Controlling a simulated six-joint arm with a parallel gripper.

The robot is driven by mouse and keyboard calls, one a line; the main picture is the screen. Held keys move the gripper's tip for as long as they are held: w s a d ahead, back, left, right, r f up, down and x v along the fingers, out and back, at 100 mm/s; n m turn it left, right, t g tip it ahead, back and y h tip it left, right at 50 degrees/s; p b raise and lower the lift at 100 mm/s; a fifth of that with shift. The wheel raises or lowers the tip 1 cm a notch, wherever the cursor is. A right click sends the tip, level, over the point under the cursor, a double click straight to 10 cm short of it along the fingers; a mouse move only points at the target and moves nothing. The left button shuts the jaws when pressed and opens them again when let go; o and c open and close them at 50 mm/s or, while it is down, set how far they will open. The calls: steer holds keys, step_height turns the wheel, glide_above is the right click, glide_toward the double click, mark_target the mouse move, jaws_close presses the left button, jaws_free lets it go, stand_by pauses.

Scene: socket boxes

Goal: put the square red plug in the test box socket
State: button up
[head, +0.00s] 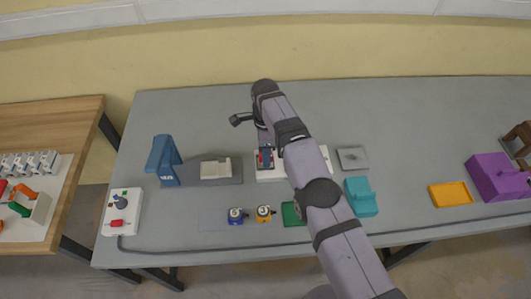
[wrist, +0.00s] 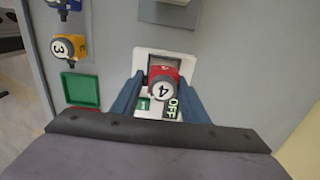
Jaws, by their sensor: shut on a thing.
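The red plug (wrist: 164,74), with a round white top marked 4, is between the blue fingers of my gripper (wrist: 162,90) in the wrist view. My gripper is shut on it. The plug is over the white box (wrist: 144,58), which has a green "1" label and an "OFF" label. I cannot tell whether the plug is down in a socket or just above it. In the head view my gripper (head: 265,158) is at the left end of the white box (head: 267,176), and my arm covers the box's middle.
A blue plug (head: 237,216) and a yellow plug (head: 265,214) marked 3 stand in front, beside a green tray (head: 291,214). A blue stand (head: 162,160), a grey plate (head: 353,159), a teal block (head: 361,197) and a control box (head: 121,213) are around. The table's back is clear.

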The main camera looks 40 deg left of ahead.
steer(key=shift+f+b, duration=1.15)
steer(key=shift+b, duration=0.65)
steer(key=shift+f+b, duration=0.25)
steer(key=shift+b, duration=0.6)
steer(key=shift+d, duration=0.1)
